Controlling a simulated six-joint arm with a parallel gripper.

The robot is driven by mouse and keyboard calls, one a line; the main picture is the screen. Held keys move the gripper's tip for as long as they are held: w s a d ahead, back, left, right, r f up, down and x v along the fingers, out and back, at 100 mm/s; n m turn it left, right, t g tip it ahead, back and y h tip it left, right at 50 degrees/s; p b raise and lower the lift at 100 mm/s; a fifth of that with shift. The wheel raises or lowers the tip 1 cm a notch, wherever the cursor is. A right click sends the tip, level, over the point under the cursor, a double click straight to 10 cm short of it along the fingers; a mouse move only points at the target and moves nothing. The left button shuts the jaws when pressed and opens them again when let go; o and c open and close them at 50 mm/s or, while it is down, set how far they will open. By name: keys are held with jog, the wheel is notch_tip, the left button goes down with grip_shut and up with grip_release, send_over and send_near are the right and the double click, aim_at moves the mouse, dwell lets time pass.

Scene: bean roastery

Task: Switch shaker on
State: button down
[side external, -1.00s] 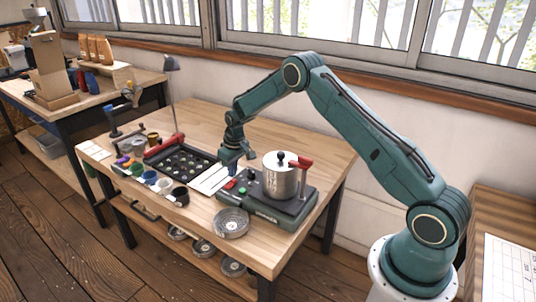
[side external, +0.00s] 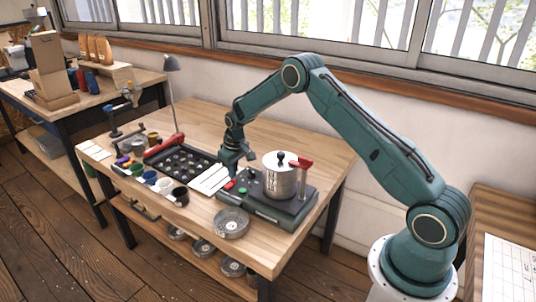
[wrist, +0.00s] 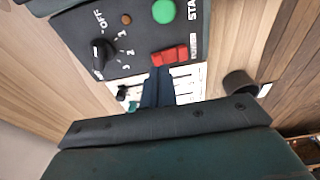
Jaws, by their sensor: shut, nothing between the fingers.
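The shaker (side external: 272,208) is a dark grey box on the table, with a steel pot (side external: 280,178) under a red-handled clamp (side external: 301,163). Its panel in the wrist view (wrist: 133,38) has a black dial (wrist: 103,53) marked OFF, 1, 2, 3, a small amber lamp (wrist: 126,19), a green START button (wrist: 164,11) and a red rocker switch (wrist: 170,56). My gripper (wrist: 158,72) is shut and empty, its tips beside the red switch at the panel's edge. Whether they touch it, I cannot tell. The gripper also shows above the panel's left end in the side view.
White cards (side external: 208,181) and a black tray (side external: 182,160) lie left of the shaker. A round sieve (side external: 232,222) sits in front, and several small cups stand along the front edge. A lamp (side external: 172,64) stands behind the tray. The back right tabletop is clear.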

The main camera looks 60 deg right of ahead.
aim_at(233, 180)
jog(key=shift+f, duration=0.75)
dwell(0.7)
jog(key=shift+r, duration=3.55)
